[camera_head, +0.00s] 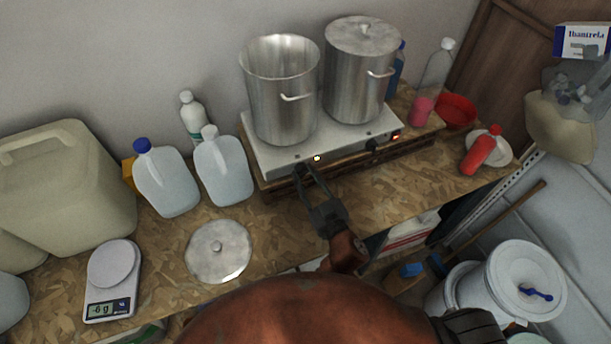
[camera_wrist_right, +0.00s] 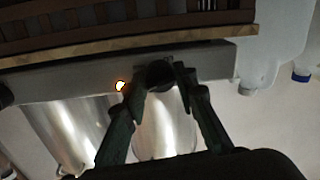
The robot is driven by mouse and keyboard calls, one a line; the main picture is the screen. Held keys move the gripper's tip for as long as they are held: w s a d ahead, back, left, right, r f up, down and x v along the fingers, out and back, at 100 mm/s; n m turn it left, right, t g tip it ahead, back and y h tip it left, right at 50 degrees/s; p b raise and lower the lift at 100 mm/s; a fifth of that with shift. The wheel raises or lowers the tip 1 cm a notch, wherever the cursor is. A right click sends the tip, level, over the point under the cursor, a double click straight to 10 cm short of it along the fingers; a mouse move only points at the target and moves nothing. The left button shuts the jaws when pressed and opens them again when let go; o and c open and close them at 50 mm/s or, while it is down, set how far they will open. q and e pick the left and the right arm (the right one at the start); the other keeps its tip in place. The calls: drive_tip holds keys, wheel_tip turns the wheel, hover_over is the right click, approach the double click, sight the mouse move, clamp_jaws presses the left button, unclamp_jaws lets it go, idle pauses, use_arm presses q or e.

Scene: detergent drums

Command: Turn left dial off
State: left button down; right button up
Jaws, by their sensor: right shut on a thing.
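A flat metal two-burner hotplate (camera_head: 330,140) stands on a wooden slatted support on the workbench. Its left dial (camera_wrist_right: 160,73) is a dark knob on the front face, seen between my fingertips in the wrist view and mostly hidden in the head view. My right gripper (camera_head: 304,168) is shut on this dial; it also shows in the wrist view (camera_wrist_right: 159,82). A small yellowish light (camera_head: 317,157) glows beside it. The right dial (camera_head: 372,146) is dark and free, with an orange-red light (camera_head: 396,137) beside it. My left gripper is not in view.
An open steel pot (camera_head: 283,105) and a lidded pot (camera_head: 357,85) stand on the hotplate. Translucent jugs (camera_head: 223,170) stand left of it. A round lid (camera_head: 218,252) and a scale (camera_head: 112,280) lie in front. A red bottle (camera_head: 478,155) is at right.

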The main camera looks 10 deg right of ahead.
drive_tip(key=n+p, duration=0.1)
drive_tip(key=n, duration=0.1)
drive_tip(key=n+p, duration=0.3)
drive_tip(key=shift+r+n+p, duration=0.25)
drive_tip(key=shift+n+p, duration=0.05)
drive_tip(key=shift+n, duration=0.1)
drive_tip(key=n+p, duration=0.2)
drive_tip(key=n, duration=0.2)
drive_tip(key=shift+n+h+p, duration=0.4)
drive_tip(key=shift+n+p, duration=0.35)
drive_tip(key=shift+n, duration=1.25)
drive_tip(key=o, duration=1.2)
drive_tip(key=shift+c, duration=0.2)
drive_tip(key=shift+f, duration=0.1)
